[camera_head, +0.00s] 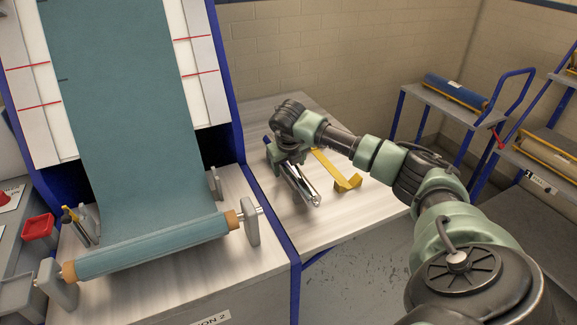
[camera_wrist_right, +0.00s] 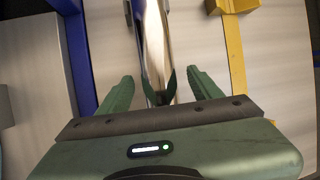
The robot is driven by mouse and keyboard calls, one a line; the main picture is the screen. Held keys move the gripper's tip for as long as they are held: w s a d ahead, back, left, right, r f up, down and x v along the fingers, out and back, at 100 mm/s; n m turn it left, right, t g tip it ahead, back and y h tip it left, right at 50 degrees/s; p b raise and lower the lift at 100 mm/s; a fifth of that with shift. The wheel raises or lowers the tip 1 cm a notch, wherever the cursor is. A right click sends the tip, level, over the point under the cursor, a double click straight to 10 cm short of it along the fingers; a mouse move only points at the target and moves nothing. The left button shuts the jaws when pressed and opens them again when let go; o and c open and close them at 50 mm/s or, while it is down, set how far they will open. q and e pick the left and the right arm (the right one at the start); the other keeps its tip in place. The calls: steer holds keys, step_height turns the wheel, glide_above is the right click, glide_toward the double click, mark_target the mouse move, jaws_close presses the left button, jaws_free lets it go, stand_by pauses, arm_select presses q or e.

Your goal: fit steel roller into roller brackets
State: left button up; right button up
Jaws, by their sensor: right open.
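The shiny steel roller (camera_head: 303,186) lies on the wooden side table, beneath my right gripper (camera_head: 287,158). In the right wrist view the steel roller (camera_wrist_right: 154,40) runs lengthwise between the two green fingers of my open right gripper (camera_wrist_right: 162,86), with a gap visible on each side. Grey roller brackets stand on the machine's front: a right one (camera_head: 251,222) and a left one (camera_head: 56,285) carry a roll of teal fabric (camera_head: 155,246). Two more grey uprights stand behind it, one at right (camera_head: 215,184) and one at left (camera_head: 88,224). My left gripper is not in view.
A yellow bracket-like bar (camera_head: 338,172) lies right of the steel roller. A blue machine edge (camera_head: 272,215) separates the machine from the side table (camera_head: 320,232). A red box (camera_head: 38,228) stands far left. Blue racks (camera_head: 455,105) hold rolls at the back right.

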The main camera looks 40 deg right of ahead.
jaws_close()
steer(key=shift+r, duration=0.1)
steer(key=shift+r, duration=0.1)
